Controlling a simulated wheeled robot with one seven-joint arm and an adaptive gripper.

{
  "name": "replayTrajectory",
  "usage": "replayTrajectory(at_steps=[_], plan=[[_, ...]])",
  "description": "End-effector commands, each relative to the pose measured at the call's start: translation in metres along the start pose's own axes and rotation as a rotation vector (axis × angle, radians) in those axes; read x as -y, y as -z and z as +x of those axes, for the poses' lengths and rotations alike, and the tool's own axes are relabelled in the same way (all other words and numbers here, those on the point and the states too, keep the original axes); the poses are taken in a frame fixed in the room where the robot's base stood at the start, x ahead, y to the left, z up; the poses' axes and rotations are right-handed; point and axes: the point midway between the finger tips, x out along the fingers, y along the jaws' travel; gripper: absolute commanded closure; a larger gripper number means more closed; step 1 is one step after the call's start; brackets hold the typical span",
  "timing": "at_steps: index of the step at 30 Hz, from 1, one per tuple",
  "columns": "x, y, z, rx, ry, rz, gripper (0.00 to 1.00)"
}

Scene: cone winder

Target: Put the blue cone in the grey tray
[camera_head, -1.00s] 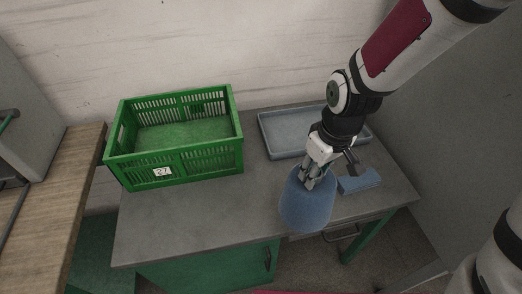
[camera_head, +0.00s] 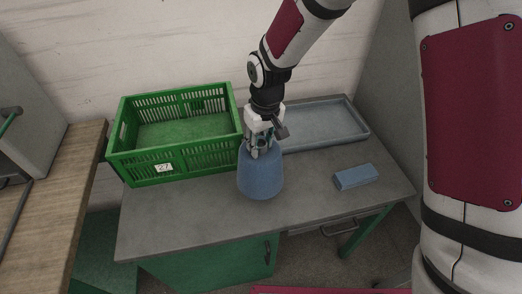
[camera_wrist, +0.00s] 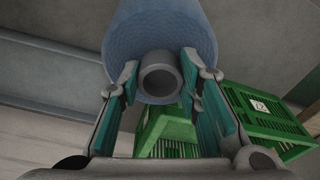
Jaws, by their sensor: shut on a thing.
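The blue cone (camera_head: 261,178) is upright in the head view, its narrow top between the fingers of my gripper (camera_head: 262,150). In the wrist view my gripper (camera_wrist: 168,85) is shut on the grey tube at the top of the blue cone (camera_wrist: 190,30). The cone is just right of the green crate; I cannot tell whether its base touches the table. The grey tray (camera_head: 345,136) lies at the back right of the table and is empty where it shows. My gripper and arm hide its left end.
A green crate (camera_head: 160,180) marked 27 stands at the back left of the grey table (camera_head: 190,225); it also shows in the wrist view (camera_wrist: 285,140). A blue block (camera_head: 355,177) lies on the right. The table's front left is clear. A wooden bench (camera_head: 75,190) is at far left.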

Motion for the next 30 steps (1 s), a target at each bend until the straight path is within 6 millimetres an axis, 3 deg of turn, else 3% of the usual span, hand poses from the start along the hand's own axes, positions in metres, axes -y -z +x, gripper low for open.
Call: replayTrajectory(at_steps=[9, 23, 24, 26, 30], plan=[[0.000, -0.004, 0.029, 0.000, -0.001, 0.000, 1.00], [-0.001, -0.004, 0.036, -0.002, -0.001, 0.000, 1.00], [-0.001, -0.005, 0.036, 0.000, 0.000, 0.000, 0.62], [-0.001, -0.005, 0.036, 0.000, 0.000, 0.000, 0.49], [-0.001, -0.005, 0.036, 0.001, 0.000, 0.000, 0.49]])
